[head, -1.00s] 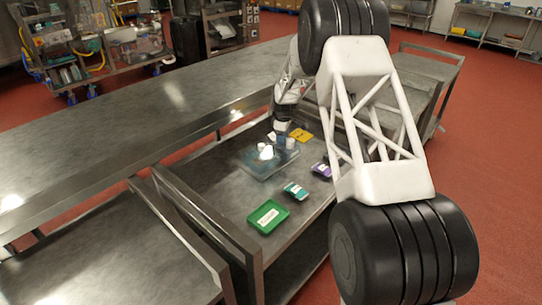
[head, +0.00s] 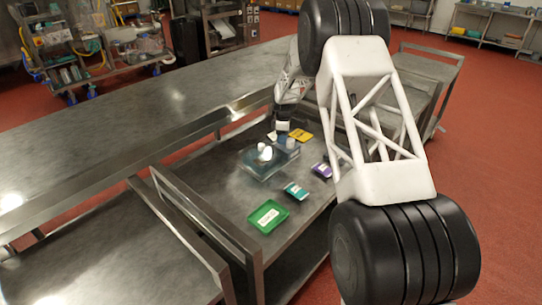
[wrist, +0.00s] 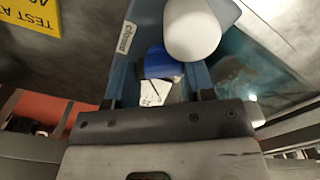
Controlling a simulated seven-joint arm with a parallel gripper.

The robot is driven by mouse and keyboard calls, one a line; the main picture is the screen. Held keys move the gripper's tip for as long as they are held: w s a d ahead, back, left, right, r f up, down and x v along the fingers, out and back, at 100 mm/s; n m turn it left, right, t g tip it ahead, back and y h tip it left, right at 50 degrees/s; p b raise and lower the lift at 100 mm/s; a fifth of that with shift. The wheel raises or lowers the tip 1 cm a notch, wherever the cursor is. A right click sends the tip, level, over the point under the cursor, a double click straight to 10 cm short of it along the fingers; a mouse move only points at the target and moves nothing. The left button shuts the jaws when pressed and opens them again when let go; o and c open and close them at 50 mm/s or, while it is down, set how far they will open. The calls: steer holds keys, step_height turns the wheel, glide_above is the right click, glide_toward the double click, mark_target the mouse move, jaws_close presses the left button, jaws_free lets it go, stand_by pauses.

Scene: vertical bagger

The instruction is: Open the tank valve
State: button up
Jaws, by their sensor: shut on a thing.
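The tank (head: 262,172), a low bluish see-through box with white caps on top, sits on the lower steel table in the head view. In the wrist view, a blue valve part (wrist: 163,63) with a white marked face lies between my fingers. My gripper (wrist: 157,92) is shut on it; the exact contact is partly hidden by the gripper body. A white round cap (wrist: 191,28) stands just beyond it. A label reading "closed" (wrist: 125,37) shows beside the valve. In the head view my gripper (head: 282,127) is small, at the tank's far side.
A yellow sign (head: 301,135) lies behind the tank. A purple item (head: 321,170), a teal item (head: 296,191) and a green tray (head: 268,216) lie to the right and front. A long steel counter (head: 130,120) runs along the left, largely clear.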

steer(key=shift+d+f, duration=0.1)
steer(key=shift+s+f+n, duration=0.1)
steer(key=shift+n, duration=1.1)
